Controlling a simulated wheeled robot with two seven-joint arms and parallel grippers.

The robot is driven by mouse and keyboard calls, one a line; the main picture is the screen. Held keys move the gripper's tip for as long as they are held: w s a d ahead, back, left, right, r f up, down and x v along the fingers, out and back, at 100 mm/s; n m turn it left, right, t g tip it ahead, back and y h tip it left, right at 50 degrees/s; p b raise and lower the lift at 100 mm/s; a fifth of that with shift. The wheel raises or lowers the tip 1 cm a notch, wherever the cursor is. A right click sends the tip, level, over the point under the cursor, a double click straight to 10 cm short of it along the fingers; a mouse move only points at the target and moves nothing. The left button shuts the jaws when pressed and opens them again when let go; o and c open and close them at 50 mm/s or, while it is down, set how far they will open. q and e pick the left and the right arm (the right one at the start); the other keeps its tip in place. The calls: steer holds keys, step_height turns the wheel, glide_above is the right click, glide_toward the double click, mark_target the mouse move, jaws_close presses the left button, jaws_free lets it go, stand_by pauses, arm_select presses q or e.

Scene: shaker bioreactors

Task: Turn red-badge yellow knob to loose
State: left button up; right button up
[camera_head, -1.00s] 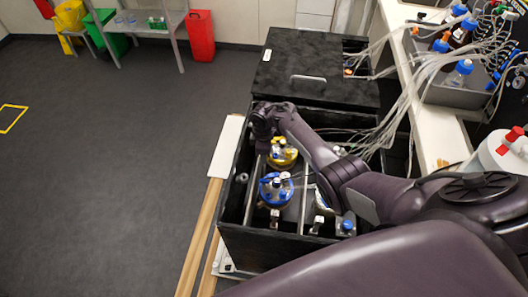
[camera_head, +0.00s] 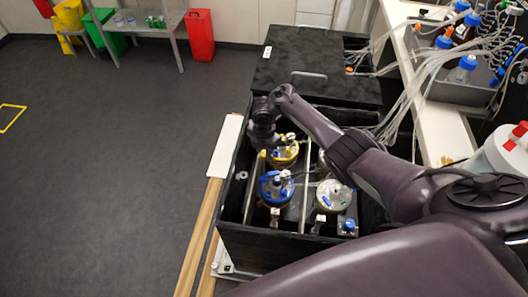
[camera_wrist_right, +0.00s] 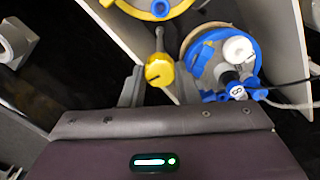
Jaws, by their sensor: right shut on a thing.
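The yellow knob (camera_wrist_right: 159,71) on a short stem shows in the right wrist view, between the two fingers of my right gripper (camera_wrist_right: 158,84). The gripper is shut on it. In the head view my right gripper (camera_head: 264,143) points down into the black shaker box (camera_head: 233,208) at its left inner side, and the wrist hides most of the knob. A blue-ringed vessel (camera_head: 276,187) stands just below it and a yellow-ringed vessel (camera_head: 285,152) to its right. No red badge can be made out. My left gripper is not in view.
A white-lidded vessel (camera_head: 333,196) stands at the right in the box, with metal rails between the vessels. The box's black lid (camera_head: 318,68) lies behind. Tubes (camera_head: 402,100) run to bottles on the right bench.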

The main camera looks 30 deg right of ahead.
steer(key=shift+s+f+n, duration=0.1)
steer(key=shift+n, duration=0.5)
steer(key=o, duration=1)
steer(key=shift+c, duration=0.2)
steer(key=shift+r, duration=0.2)
step_height(320, 180, up, 8)
steer(key=shift+f+p, duration=0.25)
steer(key=shift+p, duration=0.1)
